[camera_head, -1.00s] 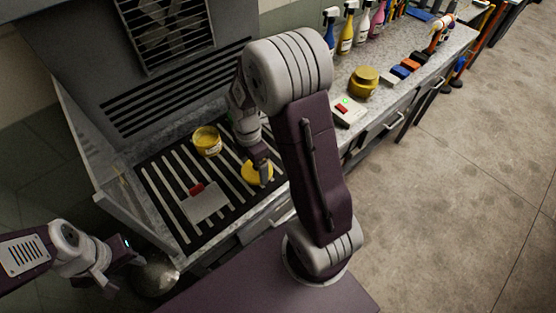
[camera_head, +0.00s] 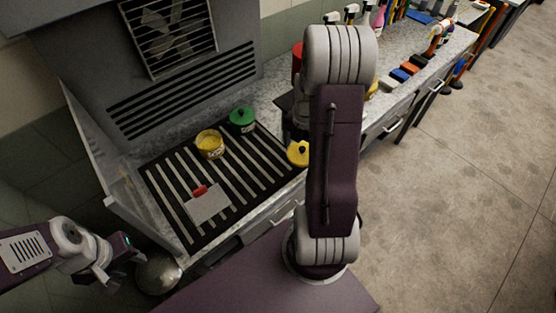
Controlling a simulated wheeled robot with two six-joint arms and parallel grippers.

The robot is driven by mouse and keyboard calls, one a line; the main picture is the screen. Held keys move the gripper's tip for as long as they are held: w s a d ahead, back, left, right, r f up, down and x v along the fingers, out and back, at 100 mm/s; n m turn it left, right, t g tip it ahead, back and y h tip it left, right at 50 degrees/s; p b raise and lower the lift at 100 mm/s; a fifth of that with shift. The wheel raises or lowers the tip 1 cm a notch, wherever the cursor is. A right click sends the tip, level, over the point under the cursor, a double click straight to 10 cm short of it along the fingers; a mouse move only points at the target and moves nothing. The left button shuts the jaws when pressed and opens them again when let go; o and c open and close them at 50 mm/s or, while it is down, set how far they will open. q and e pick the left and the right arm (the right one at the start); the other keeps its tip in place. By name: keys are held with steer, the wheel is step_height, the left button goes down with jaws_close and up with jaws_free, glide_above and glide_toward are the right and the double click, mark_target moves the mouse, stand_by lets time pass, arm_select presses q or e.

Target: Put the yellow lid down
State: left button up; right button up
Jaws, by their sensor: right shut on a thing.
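The yellow lid (camera_head: 298,153) is a round disc with a dark knob, in the head view at the right edge of the striped grate. My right gripper (camera_head: 295,140) is shut on it, largely hidden behind my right arm. I cannot tell whether the lid touches the surface below. An open yellow jar (camera_head: 210,144) stands on the grate to the left of the lid. My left gripper (camera_head: 116,271) is at the lower left, away from the bench, its fingers apart and empty.
The striped grate (camera_head: 180,214) bears a grey scraper plate with a red handle (camera_head: 208,203). A green-lidded jar (camera_head: 242,120) stands at its back edge. Blocks (camera_head: 405,71) and bottles line the counter to the right. The grate's middle is clear.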

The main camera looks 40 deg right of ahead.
steer(key=p, duration=0.1)
glide_above(277, 165)
step_height(277, 165, down, 5)
steer(key=shift+r, duration=0.2)
step_height(277, 165, down, 4)
steer(key=shift+d+r+p, duration=0.1)
steer(key=shift+p, duration=0.3)
steer(key=shift+f, duration=0.3)
steer(key=o, duration=1.2)
steer(key=shift+c, duration=0.2)
steer(key=shift+r, duration=0.1)
